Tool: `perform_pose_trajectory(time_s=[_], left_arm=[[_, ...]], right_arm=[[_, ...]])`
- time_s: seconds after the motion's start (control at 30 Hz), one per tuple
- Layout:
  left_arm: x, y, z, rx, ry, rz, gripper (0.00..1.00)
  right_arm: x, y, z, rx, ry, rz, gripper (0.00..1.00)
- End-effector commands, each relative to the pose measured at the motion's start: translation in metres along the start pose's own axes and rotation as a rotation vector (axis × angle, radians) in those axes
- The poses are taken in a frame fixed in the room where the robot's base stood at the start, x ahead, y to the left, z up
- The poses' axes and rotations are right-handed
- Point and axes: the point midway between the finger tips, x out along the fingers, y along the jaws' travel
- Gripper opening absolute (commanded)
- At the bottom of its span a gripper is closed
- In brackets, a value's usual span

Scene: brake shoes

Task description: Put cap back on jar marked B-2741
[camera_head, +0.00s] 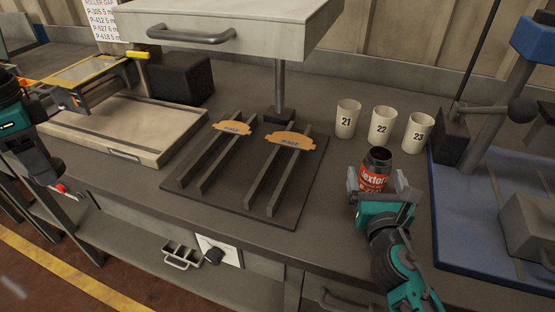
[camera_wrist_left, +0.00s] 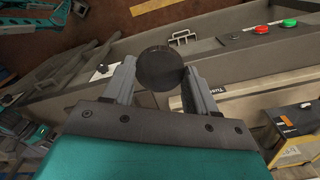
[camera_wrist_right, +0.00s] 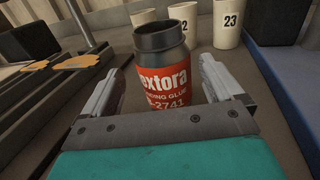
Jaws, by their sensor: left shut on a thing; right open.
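The jar (camera_head: 374,170) stands upright and uncapped on the bench, dark with a red label. In the right wrist view the jar (camera_wrist_right: 166,75) shows "-2741" on its label, the front of the marking being partly cut off. My right gripper (camera_wrist_right: 160,92) is open, its fingers on either side of the jar with gaps visible. My left gripper (camera_wrist_left: 160,75) is shut on a round black cap (camera_wrist_left: 160,68), seen face on. In the head view my left gripper (camera_head: 60,188) is at the far left, near the bench's front edge, away from the jar; the cap is not clear there.
Cups marked 21 (camera_head: 347,118), 22 (camera_head: 382,125) and 23 (camera_head: 418,132) stand behind the jar. A dark rack (camera_head: 225,204) with two tan brake shoes lies left of it. A blue machine base (camera_head: 470,225) is at right. A raised grey drawer unit (camera_head: 230,18) overhangs the back.

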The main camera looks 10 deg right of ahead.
Motion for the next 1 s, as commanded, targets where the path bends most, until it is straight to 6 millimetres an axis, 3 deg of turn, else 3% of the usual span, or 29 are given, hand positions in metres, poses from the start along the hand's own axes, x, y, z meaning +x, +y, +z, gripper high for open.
perform_pose_trajectory(time_s=[0.17, 0.5, 0.9, 1.0], left_arm=[[-0.002, 0.0, 0.0, 0.0, 0.0, 0.0, 0.29], [-0.008, 0.0, 0.0, 0.0, 0.0, 0.0, 0.29], [-0.008, 0.0, 0.0, 0.0, 0.0, 0.0, 0.29], [-0.008, 0.0, 0.0, 0.0, 0.0, 0.0, 0.29]], right_arm=[[0.005, -0.001, 0.003, -0.001, -0.002, 0.0, 0.93], [0.049, -0.004, 0.007, 0.0, -0.002, 0.0, 0.93], [0.052, -0.004, 0.006, -0.001, 0.0, 0.0, 0.93], [0.052, -0.005, 0.006, 0.0, 0.0, 0.0, 0.85]])
